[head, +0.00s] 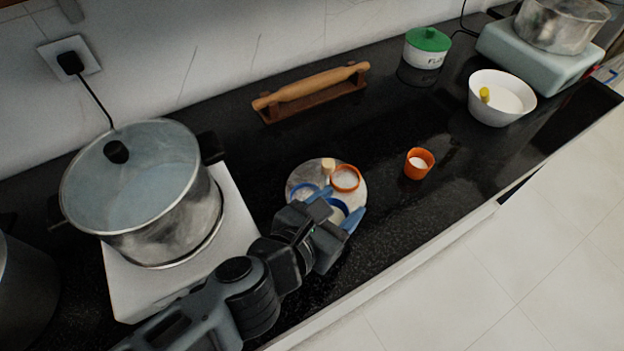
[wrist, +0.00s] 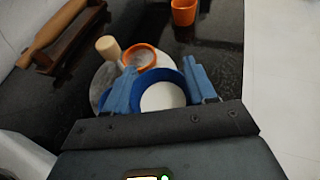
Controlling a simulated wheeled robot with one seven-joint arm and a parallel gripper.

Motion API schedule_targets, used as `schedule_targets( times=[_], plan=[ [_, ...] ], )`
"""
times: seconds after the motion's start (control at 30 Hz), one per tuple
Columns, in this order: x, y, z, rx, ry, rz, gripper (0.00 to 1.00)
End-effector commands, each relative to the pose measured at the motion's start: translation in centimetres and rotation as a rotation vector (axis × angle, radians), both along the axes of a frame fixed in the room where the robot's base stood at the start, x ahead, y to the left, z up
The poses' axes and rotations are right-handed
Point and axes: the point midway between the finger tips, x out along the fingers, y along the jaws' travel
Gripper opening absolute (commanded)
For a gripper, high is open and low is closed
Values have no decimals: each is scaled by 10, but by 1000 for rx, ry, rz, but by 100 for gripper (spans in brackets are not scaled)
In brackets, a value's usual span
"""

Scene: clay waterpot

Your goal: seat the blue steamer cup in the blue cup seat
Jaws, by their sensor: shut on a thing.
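My gripper (head: 338,206) is shut on the blue steamer cup (head: 342,207), with its blue fingers on either side of the rim. In the wrist view the cup (wrist: 163,97) shows a blue rim and a pale inside between the fingers (wrist: 160,70). The cup is over the near right part of a round pale tray (head: 352,169); I cannot tell whether it touches it. The blue cup seat (head: 301,187), a blue ring, is on the tray's left side, left of the cup. My gripper partly hides it, and only a bit shows in the wrist view.
An orange cup (head: 419,163) stands to the right. A large pot (head: 145,190) on a white stove is at left. A rolling pin (head: 311,89) lies behind.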

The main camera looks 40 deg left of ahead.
Motion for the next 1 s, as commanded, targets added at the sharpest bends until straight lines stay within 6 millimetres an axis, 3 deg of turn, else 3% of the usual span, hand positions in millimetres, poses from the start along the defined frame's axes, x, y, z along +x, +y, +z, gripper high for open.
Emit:
schedule_targets(
  times=[0.07, 0.2, 0.47, 0.67, 0.8, 1.0],
  plan=[
    [0, 0, -19, -6, 0, 5, 27],
    [10, 25, -17, 2, 2, 0, 26],
    [19, 46, -17, 1, 2, 1, 26],
    [31, 75, -17, 4, 2, 1, 26],
    [31, 74, -28, -2, 2, 2, 26],
    [30, 74, -30, -1, 2, 1, 26]
  ],
)
